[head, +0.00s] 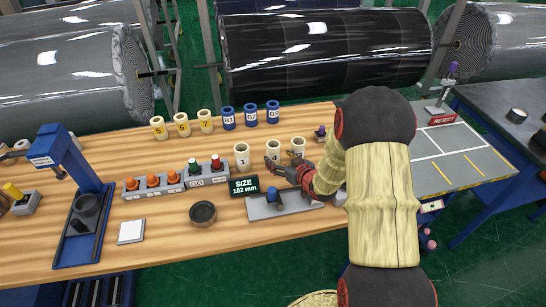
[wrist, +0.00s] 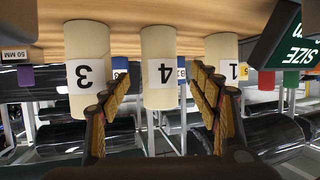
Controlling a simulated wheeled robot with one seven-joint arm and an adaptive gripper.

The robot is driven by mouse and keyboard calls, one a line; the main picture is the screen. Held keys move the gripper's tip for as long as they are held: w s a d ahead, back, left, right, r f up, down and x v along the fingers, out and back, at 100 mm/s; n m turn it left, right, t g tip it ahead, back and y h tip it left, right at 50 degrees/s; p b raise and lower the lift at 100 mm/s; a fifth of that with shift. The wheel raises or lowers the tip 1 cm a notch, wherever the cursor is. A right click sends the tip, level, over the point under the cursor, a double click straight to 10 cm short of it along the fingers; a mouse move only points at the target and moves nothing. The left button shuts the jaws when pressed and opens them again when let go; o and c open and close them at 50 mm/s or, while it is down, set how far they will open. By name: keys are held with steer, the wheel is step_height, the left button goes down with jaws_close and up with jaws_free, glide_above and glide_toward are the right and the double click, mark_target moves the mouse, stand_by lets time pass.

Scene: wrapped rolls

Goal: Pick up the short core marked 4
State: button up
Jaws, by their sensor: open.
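The short core marked 4 (wrist: 160,72) is a cream cylinder with a white label. It stands upright on the wooden bench and appears upside down in the wrist view, centred between my fingers. In the head view the core marked 4 (head: 272,147) is partly hidden by my gripper (head: 283,165). My gripper (wrist: 159,78) is open, with one finger on each side of the core's outline and a visible gap to each. I cannot tell how far the fingertips reach around it.
The core marked 3 (wrist: 87,70) and the core marked 1 (head: 242,154) stand close on either side. A SIZE display (head: 244,186) and a grey gauge (head: 265,208) sit nearer me. Yellow cores (head: 182,125) and blue cores (head: 250,115) stand behind.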

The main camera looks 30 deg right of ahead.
steer(key=shift+b+x, duration=0.55)
steer(key=shift+x, duration=2.35)
steer(key=shift+r, duration=0.1)
steer(key=shift+c, duration=0.8)
steer(key=c, duration=1.1)
steer(key=shift+c, duration=0.3)
